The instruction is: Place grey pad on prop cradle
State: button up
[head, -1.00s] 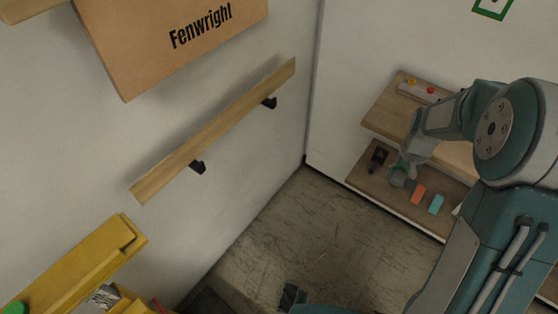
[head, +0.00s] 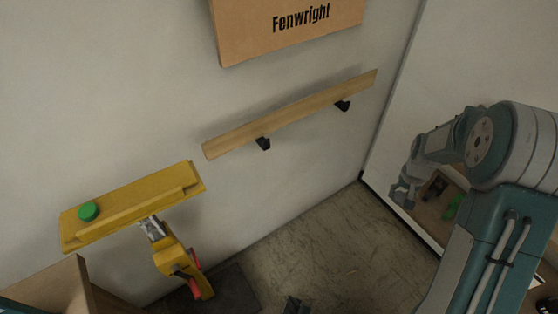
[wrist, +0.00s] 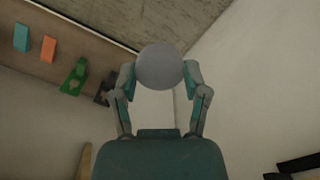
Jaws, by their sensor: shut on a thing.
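The grey pad (wrist: 160,67) is a round grey disc in the wrist view. My gripper (wrist: 160,75) is shut on it, with one finger on each side. In the head view my gripper (head: 402,192) is at the right, in front of the white wall, away from the yellow ledge; the pad cannot be made out there. I cannot tell for certain which thing is the prop cradle. A yellow ledge (head: 130,208) on the left wall bears a green round pad (head: 88,211). A yellow bracket-like piece (head: 178,265) with red parts stands below it.
A wooden rail (head: 290,113) on black brackets and a Fenwright board (head: 290,30) are on the wall. A wooden shelf (wrist: 60,55) holds teal (wrist: 21,38), orange (wrist: 48,49), green (wrist: 74,77) and black (wrist: 105,89) pieces. The floor (head: 320,240) between is mostly clear.

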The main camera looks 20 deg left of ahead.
aim_at(164, 180)
jog(key=l+u, duration=0.15)
jog(key=u, duration=0.3)
jog(key=l+u, duration=0.15)
jog(key=u, duration=0.3)
jog(key=l+u, duration=0.15)
jog(key=u, duration=0.3)
